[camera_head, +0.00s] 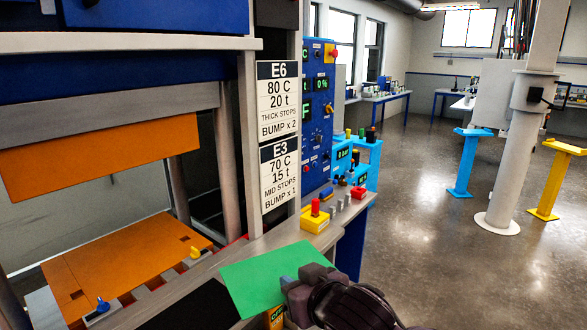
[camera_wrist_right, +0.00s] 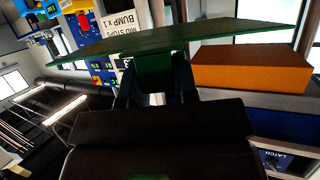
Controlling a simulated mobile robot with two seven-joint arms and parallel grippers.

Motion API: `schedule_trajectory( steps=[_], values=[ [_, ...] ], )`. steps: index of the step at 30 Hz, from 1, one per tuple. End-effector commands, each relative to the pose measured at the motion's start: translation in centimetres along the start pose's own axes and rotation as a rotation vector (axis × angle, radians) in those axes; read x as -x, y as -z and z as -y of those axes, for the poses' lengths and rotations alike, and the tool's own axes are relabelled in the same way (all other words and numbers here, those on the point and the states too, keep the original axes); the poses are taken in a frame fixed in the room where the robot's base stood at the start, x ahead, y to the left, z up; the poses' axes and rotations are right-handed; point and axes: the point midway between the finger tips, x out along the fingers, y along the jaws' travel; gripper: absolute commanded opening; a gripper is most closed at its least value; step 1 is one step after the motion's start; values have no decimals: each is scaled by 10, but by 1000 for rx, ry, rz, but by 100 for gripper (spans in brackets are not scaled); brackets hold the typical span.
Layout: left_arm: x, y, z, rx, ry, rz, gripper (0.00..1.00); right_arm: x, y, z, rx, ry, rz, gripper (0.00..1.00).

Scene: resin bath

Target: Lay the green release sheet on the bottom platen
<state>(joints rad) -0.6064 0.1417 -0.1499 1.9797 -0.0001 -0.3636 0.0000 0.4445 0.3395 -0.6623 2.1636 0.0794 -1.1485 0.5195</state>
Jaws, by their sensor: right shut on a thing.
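The green release sheet (camera_head: 262,278) is in my right gripper (camera_head: 292,286), at the lower middle of the head view. In the right wrist view the sheet (camera_wrist_right: 205,36) spans the top, seen nearly edge-on, with a green part between the fingers (camera_wrist_right: 154,88). The orange bottom platen (camera_head: 125,262) lies flat inside the press at the lower left. The sheet is to the right of it, apart from it in the picture. The orange upper block (camera_head: 100,160) hangs above the bottom platen with an open gap between. My left gripper is not in view.
A blue knob (camera_head: 102,305) and a yellow knob (camera_head: 195,253) stand at the platen's near edge. A grey press post (camera_head: 238,150) and a label board (camera_head: 279,140) rise beyond the sheet. A yellow box with a red button (camera_head: 315,215) sits on the bench.

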Motion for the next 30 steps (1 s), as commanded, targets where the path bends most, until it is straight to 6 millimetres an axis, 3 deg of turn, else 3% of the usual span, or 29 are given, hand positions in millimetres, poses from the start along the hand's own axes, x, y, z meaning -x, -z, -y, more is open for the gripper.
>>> schedule_trajectory(
  steps=[1, 6, 12, 16, 21, 30],
  values=[
    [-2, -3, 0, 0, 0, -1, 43, 6, -8, -21, -29, -59, 3, 0],
    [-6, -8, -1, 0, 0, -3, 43, 30, -38, -88, -108, -251, 5, 0],
    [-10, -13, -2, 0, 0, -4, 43, 59, -86, -142, -171, -409, 7, 0],
    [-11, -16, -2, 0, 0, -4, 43, 71, -115, -158, -192, -461, 5, 0],
    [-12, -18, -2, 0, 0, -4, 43, 77, -141, -163, -202, -485, 2, 0],
    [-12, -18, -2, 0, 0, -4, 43, 78, -150, -161, -207, -489, -1, 0]
  ],
)
